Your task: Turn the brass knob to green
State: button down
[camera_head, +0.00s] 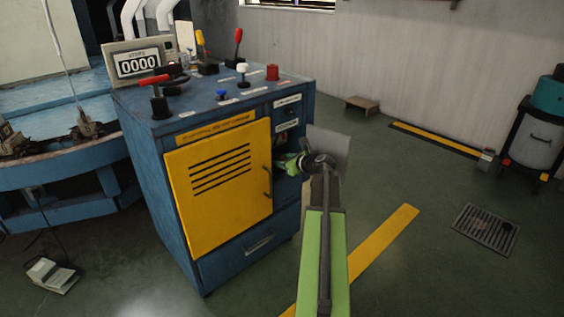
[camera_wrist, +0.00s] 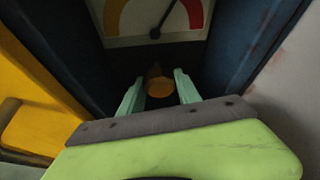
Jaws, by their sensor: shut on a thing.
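The brass knob (camera_wrist: 158,86) shows in the wrist view in a dark recess of the blue cabinet, just below a dial. My gripper (camera_wrist: 158,77) has one pale green finger on each side of the knob and is shut on it. The dial (camera_wrist: 147,22) has a yellow part at left and a red part at right. Its dark needle (camera_wrist: 163,19) leans up and to the right. The dial's top is cut off, and no green part shows. In the head view my gripper (camera_head: 288,163) reaches into the cabinet's right front side; the knob is hidden there.
The blue cabinet (camera_head: 138,170) has a yellow louvred door (camera_head: 222,215) left of my gripper. Levers, a red button (camera_head: 272,72) and a counter reading 0000 (camera_head: 138,65) stand on top. Open floor lies to the right, with a drain grate (camera_head: 485,228).

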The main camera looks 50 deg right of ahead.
jog(key=n+h+b, duration=0.1)
jog(key=n, duration=0.1)
jog(key=n+h+b, duration=0.1)
jog(key=n+h, duration=0.1)
jog(key=shift+a+f, duration=0.2)
jog(key=shift+r+n+t+h+b, duration=0.1)
jog(key=shift+n+t+h+b, duration=0.55)
jog(key=shift+n+b, duration=0.95)
jog(key=shift+n+h, duration=0.25)
jog(key=shift+n, duration=0.05)
jog(key=c, duration=0.9)
grip_release()
jog(key=shift+d, duration=0.1)
jog(key=shift+o, duration=0.2)
jog(key=shift+r, duration=0.1)
